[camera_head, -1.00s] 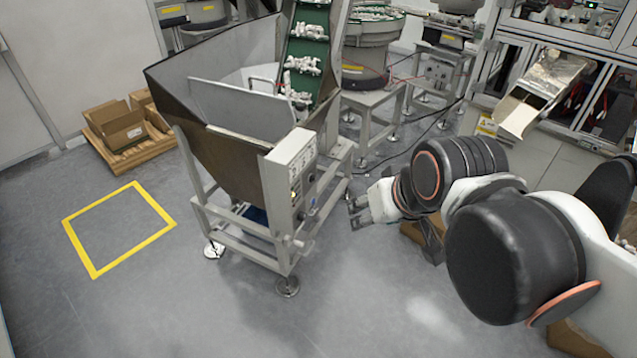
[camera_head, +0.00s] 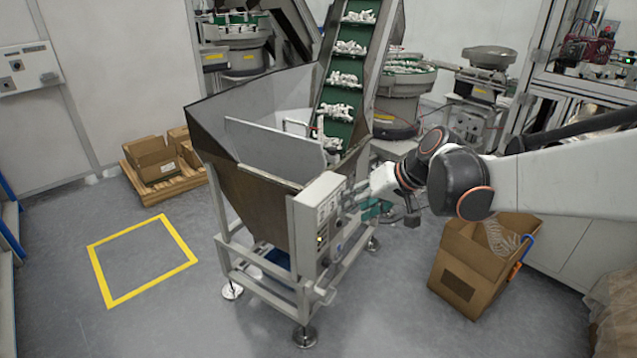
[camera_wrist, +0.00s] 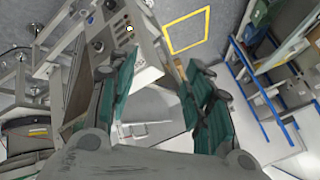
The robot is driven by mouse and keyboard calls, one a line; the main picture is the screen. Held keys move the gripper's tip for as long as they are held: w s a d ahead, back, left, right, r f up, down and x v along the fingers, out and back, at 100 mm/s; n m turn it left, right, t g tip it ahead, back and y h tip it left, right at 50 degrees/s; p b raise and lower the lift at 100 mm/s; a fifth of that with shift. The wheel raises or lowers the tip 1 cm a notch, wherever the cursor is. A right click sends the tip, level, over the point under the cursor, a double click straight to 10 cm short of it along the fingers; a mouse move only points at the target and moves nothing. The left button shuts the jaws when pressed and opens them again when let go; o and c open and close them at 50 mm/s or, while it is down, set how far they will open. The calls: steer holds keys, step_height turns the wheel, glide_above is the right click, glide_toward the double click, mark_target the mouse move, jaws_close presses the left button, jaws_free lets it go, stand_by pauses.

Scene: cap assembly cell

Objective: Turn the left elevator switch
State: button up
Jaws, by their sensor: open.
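The elevator's grey control box (camera_head: 318,212) is on the right front of the hopper, its small switches and lit yellow button on the narrow panel. It shows in the wrist view (camera_wrist: 150,62), with dark round knobs, a switch (camera_wrist: 98,45) and a yellow light at the upper left. Which knob is the left switch I cannot tell for sure. My gripper (camera_head: 376,208) is just right of the box in the head view. In the wrist view its green-padded fingers (camera_wrist: 160,95) are spread apart and nothing is held between them. The left finger overlaps part of the panel.
The hopper (camera_head: 245,200) stands on a metal frame, with a green conveyor (camera_head: 342,85) rising behind it. An open cardboard box (camera_head: 468,265) is on the floor at right. A yellow square (camera_head: 145,262) marks clear floor at left. Blue-framed shelving shows in the wrist view (camera_wrist: 262,95).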

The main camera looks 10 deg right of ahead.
steer(key=w+d+f+t+y+b, duration=0.1)
steer(key=w+d+f+y, duration=0.15)
steer(key=w+f, duration=0.45)
steer(key=w+d+f+t+y+b, duration=0.1)
steer(key=w+d+f+t+y, duration=0.1)
steer(key=w+d+f, duration=0.35)
steer(key=t+y, duration=0.1)
steer(key=y, duration=0.1)
glide_toward(340, 224)
step_height(340, 224, up, 3)
steer(key=s+d, duration=0.2)
step_height(340, 224, down, 6)
steer(key=d+t+y+b, duration=0.2)
steer(key=d, duration=0.1)
steer(key=b+x, duration=0.3)
steer(key=x, duration=1)
steer(key=shift+s+a+f+n, duration=0.2)
steer(key=shift+a+f+n, duration=0.1)
steer(key=shift+n, duration=0.1)
steer(key=shift+c, duration=0.5)
steer(key=c, duration=1)
